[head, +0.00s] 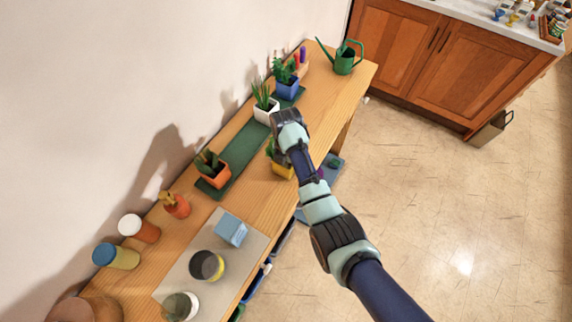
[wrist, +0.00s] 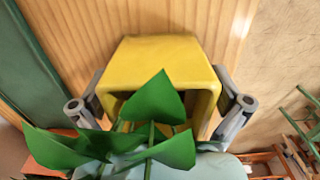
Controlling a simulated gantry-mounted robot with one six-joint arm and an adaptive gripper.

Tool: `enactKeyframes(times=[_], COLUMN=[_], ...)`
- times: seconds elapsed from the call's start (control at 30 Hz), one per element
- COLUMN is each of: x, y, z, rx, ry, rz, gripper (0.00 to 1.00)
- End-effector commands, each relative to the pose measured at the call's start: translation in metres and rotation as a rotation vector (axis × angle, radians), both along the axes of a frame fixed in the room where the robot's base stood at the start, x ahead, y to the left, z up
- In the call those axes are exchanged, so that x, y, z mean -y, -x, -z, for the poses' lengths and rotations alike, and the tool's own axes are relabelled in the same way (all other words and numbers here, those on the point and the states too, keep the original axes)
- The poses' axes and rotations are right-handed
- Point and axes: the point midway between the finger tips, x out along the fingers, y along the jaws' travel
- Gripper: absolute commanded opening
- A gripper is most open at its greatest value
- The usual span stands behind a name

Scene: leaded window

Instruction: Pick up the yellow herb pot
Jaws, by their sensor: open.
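The yellow herb pot (head: 283,170) stands near the front edge of the wooden bench in the head view, partly covered by my arm. In the wrist view the yellow pot (wrist: 165,62) fills the middle, with broad green leaves (wrist: 155,105) in front of it. My gripper (wrist: 162,104) is open, with one finger on each side of the pot. Small gaps seem to show between the fingers and the pot walls, but contact is hard to judge. In the head view the fingertips are hidden behind my wrist.
A white pot (head: 266,110), a blue pot (head: 287,88) and an orange pot (head: 213,172) stand along a green mat (head: 240,148). A green watering can (head: 344,62) is at the far end. Jars and a blue box (head: 231,230) are at the near end.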

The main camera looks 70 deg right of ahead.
Motion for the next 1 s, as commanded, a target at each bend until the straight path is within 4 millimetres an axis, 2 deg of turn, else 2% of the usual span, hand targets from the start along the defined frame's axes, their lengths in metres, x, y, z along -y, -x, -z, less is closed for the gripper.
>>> enactKeyframes(times=[0.1,0.53,0.83,0.9,1.0], x=[0.0,0.0,0.0,0.0,0.0], y=[0.0,0.0,0.0,0.0,0.0], z=[-0.001,0.0,-0.003,-0.009,-0.025], rx=[0.0,-0.001,-0.001,0.0,0.001], ry=[0.0,-0.001,0.0,0.0,0.001], rz=[0.0,0.0,0.0,0.0,0.0], gripper=[0.98,0.27,0.25,0.08,0.08])
